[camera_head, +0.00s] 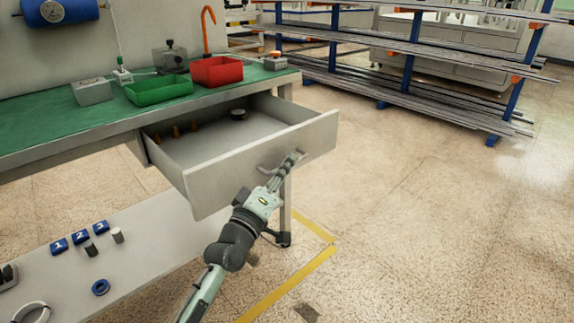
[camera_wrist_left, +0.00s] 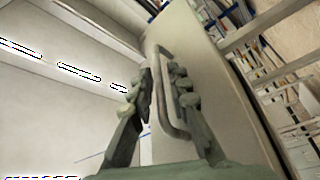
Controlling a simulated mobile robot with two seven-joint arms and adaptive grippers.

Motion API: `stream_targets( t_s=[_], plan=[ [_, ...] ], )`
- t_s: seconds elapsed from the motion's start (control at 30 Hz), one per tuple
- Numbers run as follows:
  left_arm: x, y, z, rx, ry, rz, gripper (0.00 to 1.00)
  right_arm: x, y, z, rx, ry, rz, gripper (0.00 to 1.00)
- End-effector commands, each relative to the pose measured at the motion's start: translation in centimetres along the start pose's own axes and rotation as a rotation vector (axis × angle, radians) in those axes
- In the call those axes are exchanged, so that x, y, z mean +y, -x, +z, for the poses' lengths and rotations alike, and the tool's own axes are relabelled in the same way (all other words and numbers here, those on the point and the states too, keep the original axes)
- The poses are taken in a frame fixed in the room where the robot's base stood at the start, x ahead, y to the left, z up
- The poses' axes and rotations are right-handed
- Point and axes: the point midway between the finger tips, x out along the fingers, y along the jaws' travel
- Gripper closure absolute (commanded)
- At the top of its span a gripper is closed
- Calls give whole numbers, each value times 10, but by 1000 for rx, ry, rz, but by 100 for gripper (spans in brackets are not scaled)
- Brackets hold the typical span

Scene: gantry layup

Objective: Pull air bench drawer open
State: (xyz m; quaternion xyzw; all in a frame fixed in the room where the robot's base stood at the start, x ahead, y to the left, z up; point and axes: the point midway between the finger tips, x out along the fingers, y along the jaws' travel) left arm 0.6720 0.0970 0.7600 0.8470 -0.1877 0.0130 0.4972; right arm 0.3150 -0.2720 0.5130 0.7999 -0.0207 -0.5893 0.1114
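The bench drawer (camera_head: 237,165) is under the green-topped bench and stands well out from it, with its inside showing. Its grey front panel (camera_head: 215,185) carries a bar handle (camera_head: 268,170). My left gripper (camera_head: 287,168) is at this handle, in front of the panel. In the left wrist view the handle (camera_wrist_left: 163,110) runs between the two fingers of my left gripper (camera_wrist_left: 164,82), which close in on it from both sides. The drawer holds a dark round piece (camera_head: 238,114) and several small orange-brown pieces (camera_head: 176,132). My right gripper is not in view.
The bench top (camera_head: 40,130) carries a green bin (camera_head: 158,92), a red bin (camera_head: 216,72) and small devices. A lower pale surface (camera_head: 150,250) holds numbered blue blocks (camera_head: 80,233). A blue rack (camera_head: 410,60) with long bars stands behind. The floor at right is clear.

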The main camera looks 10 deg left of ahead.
Motion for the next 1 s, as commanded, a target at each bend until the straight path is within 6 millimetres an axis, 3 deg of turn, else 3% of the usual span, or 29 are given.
stream_targets(
  t_s=[0.3,0.5,0.7,1.0],
  plan=[
    [-2,66,1,-3,0,-4,83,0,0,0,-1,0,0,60],
    [-1,99,0,-2,-1,-3,83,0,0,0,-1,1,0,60],
    [-1,112,0,-1,1,-2,83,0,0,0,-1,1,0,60],
    [0,112,0,0,0,-1,83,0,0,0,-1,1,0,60]
  ],
)
